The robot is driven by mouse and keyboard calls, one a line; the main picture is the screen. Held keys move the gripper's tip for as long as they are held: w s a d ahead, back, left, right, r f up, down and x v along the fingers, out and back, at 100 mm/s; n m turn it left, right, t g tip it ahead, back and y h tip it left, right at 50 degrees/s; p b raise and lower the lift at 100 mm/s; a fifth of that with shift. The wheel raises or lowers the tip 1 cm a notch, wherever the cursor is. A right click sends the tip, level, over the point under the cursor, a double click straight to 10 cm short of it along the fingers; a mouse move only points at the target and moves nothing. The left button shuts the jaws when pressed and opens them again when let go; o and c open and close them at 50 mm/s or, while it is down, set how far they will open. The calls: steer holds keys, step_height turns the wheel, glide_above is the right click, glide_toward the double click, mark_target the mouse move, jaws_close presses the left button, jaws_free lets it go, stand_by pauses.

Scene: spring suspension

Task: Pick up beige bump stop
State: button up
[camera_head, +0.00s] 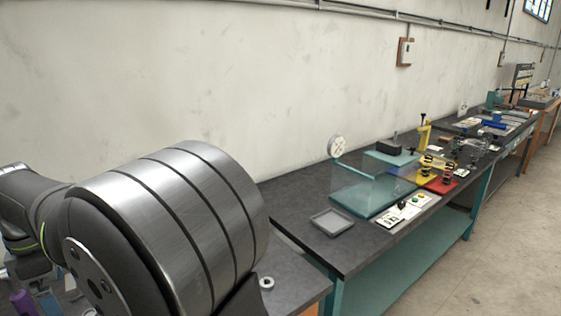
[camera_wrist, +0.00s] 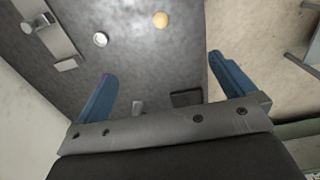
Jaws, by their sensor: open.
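The beige bump stop (camera_wrist: 161,19) is a small round piece near the top of the wrist view. It lies on the dark grey worktop (camera_wrist: 150,60), close to the table edge. My gripper (camera_wrist: 161,68) is open, with its two blue fingers spread wide and nothing between the tips. In the wrist picture the bump stop appears above the fingertips, between them sideways, and clear of both. I cannot make out the bump stop in the head view, where my arm covers much of the near table.
A pale ring (camera_wrist: 100,40) lies left of the bump stop. A metal bracket (camera_wrist: 52,32), a small grey block (camera_wrist: 66,65) and a dark flat piece (camera_wrist: 187,98) are also on the worktop.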

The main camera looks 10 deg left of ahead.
stand_by(0.4)
steer(key=c, duration=0.8)
steer(key=f+m, duration=0.3)
steer(key=f, duration=0.3)
steer(key=f+m, duration=0.4)
steer(key=f, duration=0.3)
steer(key=f+m, duration=0.4)
steer(key=f, duration=0.2)
steer(key=shift+w+a+f, duration=0.1)
steer(key=shift+a+f, duration=0.1)
steer(key=shift+f, duration=0.05)
steer(key=shift+s+d+f, duration=0.1)
steer(key=shift+f, duration=1.25)
steer(key=shift+s+d+f, duration=0.1)
steer(key=shift+f, duration=1.25)
